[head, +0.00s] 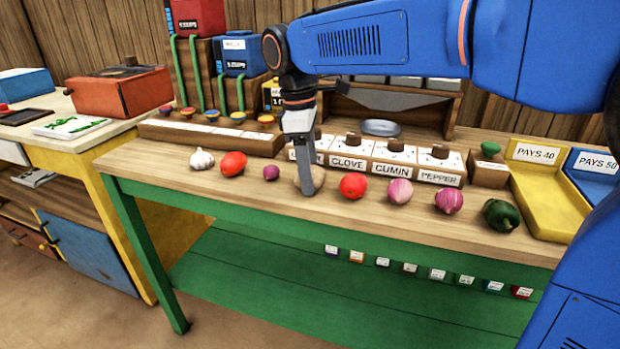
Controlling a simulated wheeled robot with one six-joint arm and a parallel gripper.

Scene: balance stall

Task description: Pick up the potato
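The potato (319,178) is a light brown round thing on the wooden counter, in the row of vegetables in the head view. My gripper (306,188) points straight down at it, and a grey finger covers much of its front and middle. The fingertip reaches down to about the counter's height. Only one finger shows clearly, so I cannot tell whether the fingers are apart or touch the potato.
A small purple onion (271,172) lies close left and a red tomato (352,185) close right. Labelled spice boxes (347,163) stand right behind. A garlic bulb (202,159) and a green pepper (499,215) lie farther along the counter (240,195).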

